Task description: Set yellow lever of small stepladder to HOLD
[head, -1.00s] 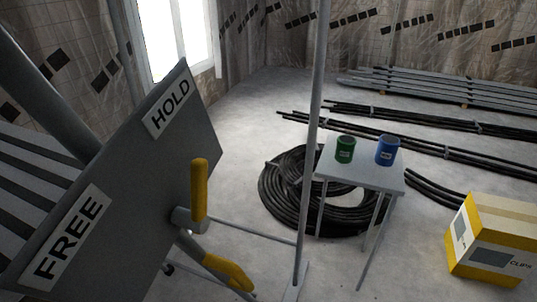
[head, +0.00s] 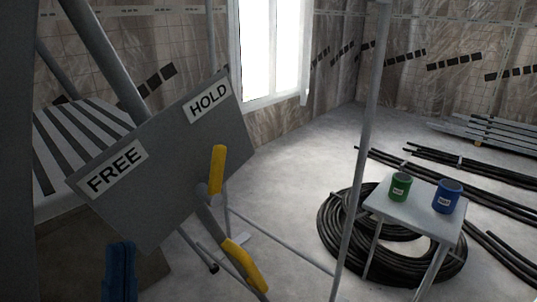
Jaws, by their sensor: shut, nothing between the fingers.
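A tilted grey plate (head: 170,180) carries a HOLD label (head: 209,101) at its upper right and a FREE label (head: 113,169) at its left. In front of its right part, an upright yellow grip (head: 217,169) stands by a grey hub, its top below HOLD. A second yellow grip (head: 244,264) slants down to the right on a grey bar. I cannot tell which label the lever is set to. My gripper (head: 121,246), dark blue, appears at the bottom left, its fingers together and empty, below the plate and left of both yellow grips. Nothing clearly identifies a stepladder.
A grey pole (head: 361,150) stands right of the plate. Beyond it, a small grey table (head: 420,210) holds a green can (head: 399,187) and a blue can (head: 446,197). A black hose coil (head: 335,235) and pipes lie on the floor. Bare floor lies behind the plate.

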